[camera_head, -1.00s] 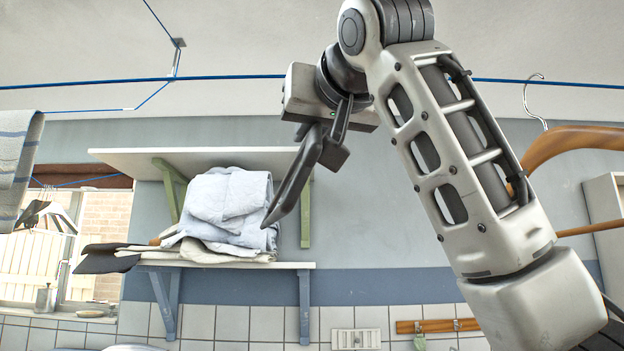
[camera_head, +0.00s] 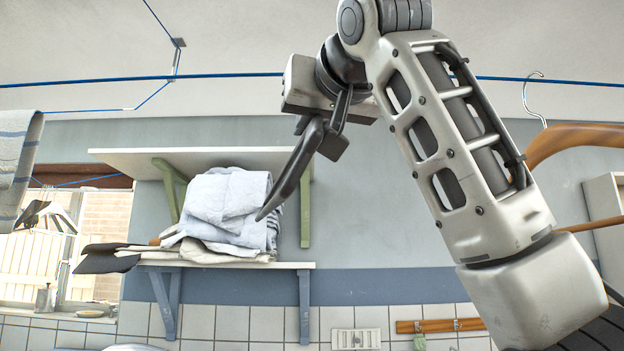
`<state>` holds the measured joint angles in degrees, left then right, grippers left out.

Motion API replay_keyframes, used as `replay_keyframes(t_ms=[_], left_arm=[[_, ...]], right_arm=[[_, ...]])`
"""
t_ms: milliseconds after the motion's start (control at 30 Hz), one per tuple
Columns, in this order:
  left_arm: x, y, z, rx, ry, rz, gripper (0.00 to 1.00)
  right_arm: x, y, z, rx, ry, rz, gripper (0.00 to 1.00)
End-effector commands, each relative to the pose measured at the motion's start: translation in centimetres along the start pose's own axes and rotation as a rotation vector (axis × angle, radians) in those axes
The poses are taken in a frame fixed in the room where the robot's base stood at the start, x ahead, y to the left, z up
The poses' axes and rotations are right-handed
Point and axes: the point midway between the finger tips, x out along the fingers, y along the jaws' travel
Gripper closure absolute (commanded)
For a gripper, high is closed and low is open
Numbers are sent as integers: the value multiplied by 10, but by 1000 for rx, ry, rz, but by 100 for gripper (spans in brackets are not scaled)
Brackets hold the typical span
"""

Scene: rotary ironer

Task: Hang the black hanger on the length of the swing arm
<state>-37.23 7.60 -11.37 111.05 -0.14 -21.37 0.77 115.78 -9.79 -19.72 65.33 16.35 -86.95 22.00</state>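My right gripper (camera_head: 270,205) is in the upper middle of the head view, on an arm that comes in from the right. Its dark fingers point down and to the left, in front of the wall shelves. They overlap in this side-on view, so I cannot tell whether they are open or shut. I see nothing held at the tips. My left gripper is not in view.
A wooden hanger (camera_head: 570,137) with a metal hook hangs at the blue line (camera_head: 130,81) on the right. Folded pale cloth (camera_head: 225,205) lies on the lower shelf (camera_head: 300,265), below an upper shelf (camera_head: 240,155). A striped towel (camera_head: 18,160) hangs at far left.

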Motion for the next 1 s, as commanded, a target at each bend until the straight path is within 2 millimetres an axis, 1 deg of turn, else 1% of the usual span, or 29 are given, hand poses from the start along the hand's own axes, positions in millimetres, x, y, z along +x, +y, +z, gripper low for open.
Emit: replay_keyframes(t_ms=[133, 500, 1000], left_arm=[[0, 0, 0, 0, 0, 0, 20], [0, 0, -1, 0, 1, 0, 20], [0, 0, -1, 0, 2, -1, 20]], right_arm=[[1, 0, -3, 0, 0, 0, 100], [7, 1, -19, 1, 0, 0, 100], [10, 0, -23, 0, 1, 0, 100]])
